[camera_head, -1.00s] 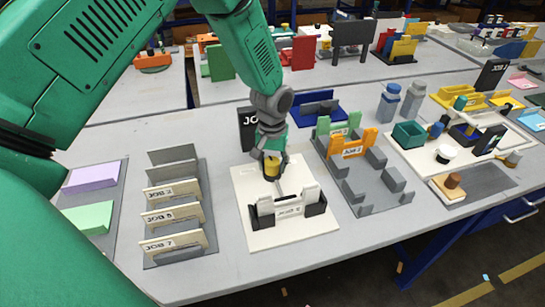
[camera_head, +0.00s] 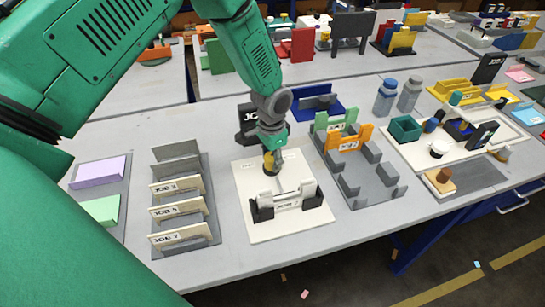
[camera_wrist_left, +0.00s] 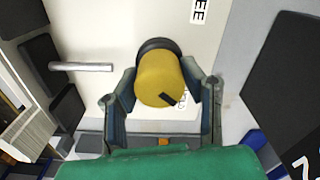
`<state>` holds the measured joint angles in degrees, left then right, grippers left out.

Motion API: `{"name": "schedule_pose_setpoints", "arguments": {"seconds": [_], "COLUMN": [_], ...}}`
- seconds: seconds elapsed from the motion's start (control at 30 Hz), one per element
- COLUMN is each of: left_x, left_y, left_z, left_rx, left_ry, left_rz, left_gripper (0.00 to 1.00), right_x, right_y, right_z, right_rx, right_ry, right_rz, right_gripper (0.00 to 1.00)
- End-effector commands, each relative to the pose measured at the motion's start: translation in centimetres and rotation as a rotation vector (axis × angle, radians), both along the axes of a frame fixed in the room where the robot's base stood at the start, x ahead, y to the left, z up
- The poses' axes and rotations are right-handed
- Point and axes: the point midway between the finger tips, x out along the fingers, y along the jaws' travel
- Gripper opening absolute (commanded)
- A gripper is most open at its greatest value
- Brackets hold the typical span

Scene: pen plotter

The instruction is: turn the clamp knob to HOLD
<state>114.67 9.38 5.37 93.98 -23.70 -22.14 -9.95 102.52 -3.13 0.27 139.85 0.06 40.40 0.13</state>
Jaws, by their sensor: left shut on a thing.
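The clamp knob (camera_wrist_left: 160,80) is a yellow cylinder with a dark base and a black mark on its top. In the left wrist view the mark points to the lower right, towards a partly hidden label (camera_wrist_left: 184,98). Another label (camera_wrist_left: 201,10), ending in "EE", is cut off at the top. My left gripper (camera_head: 270,163) is shut on the knob, with one finger on each side, as the left wrist view (camera_wrist_left: 160,98) also shows. My right gripper is out of view.
A rack of JOB cards (camera_head: 178,212) stands left of the plate. A grey fixture (camera_head: 369,178) with green and orange pieces stands to the right. Bare table lies in front of the plate.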

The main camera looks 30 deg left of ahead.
Motion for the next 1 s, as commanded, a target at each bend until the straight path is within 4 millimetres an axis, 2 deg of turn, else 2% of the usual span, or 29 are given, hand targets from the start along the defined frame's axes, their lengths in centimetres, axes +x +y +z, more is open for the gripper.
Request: {"name": "schedule_pose_setpoints", "arguments": {"seconds": [0.23,0.7,0.73,0.77,0.8,1.0], "left_x": [-0.11,-0.12,-0.12,-0.11,-0.11,-0.09], "left_y": [0.10,0.14,0.14,0.13,0.12,0.07], "left_z": [-0.06,-0.08,-0.08,-0.08,-0.07,-0.03], "left_rx": [0.001,0.003,0.003,0.003,0.002,0.002], "left_ry": [0.003,0.003,0.003,0.003,0.002,0.001], "left_rz": [-0.065,-0.078,-0.078,-0.078,-0.078,-0.077], "left_gripper": [0.07,0.07,0.39,0.50,0.56,0.56], "right_x": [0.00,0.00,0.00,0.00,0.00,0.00], "right_y": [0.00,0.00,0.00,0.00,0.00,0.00], "right_z": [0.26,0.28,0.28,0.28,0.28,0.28], "right_rx": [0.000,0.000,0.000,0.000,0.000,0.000], "right_ry": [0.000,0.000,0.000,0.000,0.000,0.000], "right_rz": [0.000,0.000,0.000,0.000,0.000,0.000], "right_gripper": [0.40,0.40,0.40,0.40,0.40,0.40]}}
